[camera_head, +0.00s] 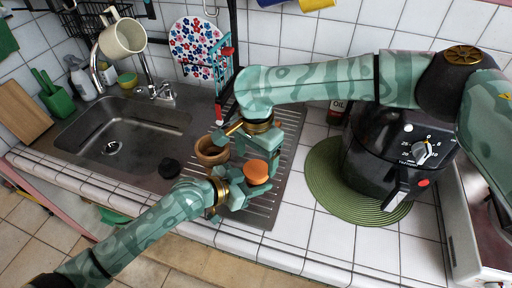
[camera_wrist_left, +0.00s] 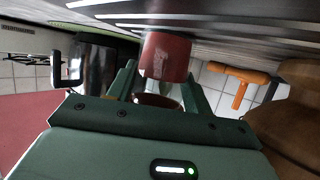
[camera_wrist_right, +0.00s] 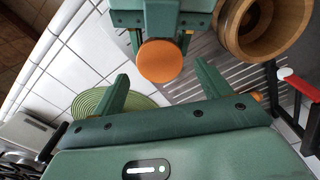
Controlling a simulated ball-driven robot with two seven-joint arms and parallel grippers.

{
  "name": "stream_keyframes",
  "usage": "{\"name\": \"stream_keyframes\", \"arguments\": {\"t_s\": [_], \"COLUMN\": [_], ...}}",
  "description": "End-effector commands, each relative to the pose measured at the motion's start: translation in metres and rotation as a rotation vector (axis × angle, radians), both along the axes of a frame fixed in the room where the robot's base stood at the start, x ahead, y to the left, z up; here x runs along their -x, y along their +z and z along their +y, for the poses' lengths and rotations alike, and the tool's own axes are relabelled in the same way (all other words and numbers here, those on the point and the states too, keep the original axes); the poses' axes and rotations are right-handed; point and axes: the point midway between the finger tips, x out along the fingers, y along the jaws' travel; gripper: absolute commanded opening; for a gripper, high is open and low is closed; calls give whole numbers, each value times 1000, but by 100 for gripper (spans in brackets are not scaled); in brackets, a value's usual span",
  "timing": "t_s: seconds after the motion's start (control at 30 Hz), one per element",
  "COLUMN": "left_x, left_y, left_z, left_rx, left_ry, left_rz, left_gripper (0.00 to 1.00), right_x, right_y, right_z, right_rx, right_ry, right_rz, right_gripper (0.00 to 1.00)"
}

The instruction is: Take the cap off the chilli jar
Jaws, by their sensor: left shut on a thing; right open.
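The chilli jar has a round orange cap (camera_head: 256,171), seen from above in the right wrist view (camera_wrist_right: 160,61). Its reddish body (camera_wrist_left: 165,56) shows between the fingers in the left wrist view; the head view mostly hides it. My left gripper (camera_head: 236,188) is shut on the jar, below the cap, over the ribbed drainboard. Whether the jar touches the board I cannot tell. My right gripper (camera_head: 247,138) is open and empty. In the right wrist view its fingers (camera_wrist_right: 165,85) point toward the cap, which lies just beyond the gap between them. The cap is on the jar.
A wooden bowl (camera_head: 211,152) stands close left of the grippers, and a small black round thing (camera_head: 170,168) lies by the sink (camera_head: 135,118). A black air fryer (camera_head: 385,150) stands on a round green mat (camera_head: 325,180) at right. The drainboard's front right part (camera_head: 268,205) is clear.

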Motion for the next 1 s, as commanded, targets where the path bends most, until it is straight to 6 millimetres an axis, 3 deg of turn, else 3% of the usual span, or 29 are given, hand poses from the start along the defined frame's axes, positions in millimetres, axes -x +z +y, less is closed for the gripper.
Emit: {"name": "stream_keyframes", "arguments": {"t_s": [0.23,0.57,0.73,0.77,0.8,0.87,1.0], "left_x": [0,0,0,0,0,0,0], "left_y": [0,0,0,0,0,0,0], "left_z": [0,0,0,0,0,0,0], "left_rx": [0,0,0,0,0,0,0], "left_ry": [0,0,0,0,0,0,0], "left_rz": [0,0,0,0,0,0,0], "left_gripper": [0,0,0,0,0,0,0], "right_x": [0,0,0,0,0,0,0], "right_y": [-32,-37,-37,-37,-37,-37,-37], "right_z": [0,0,0,0,0,0,0], "right_rx": [0,1,1,1,0,0,0], "right_ry": [1,1,1,1,1,1,1], "right_rz": [0,-1,-1,-1,-1,-1,-1], "right_gripper": [76,76,32,31,64,80,80]}}
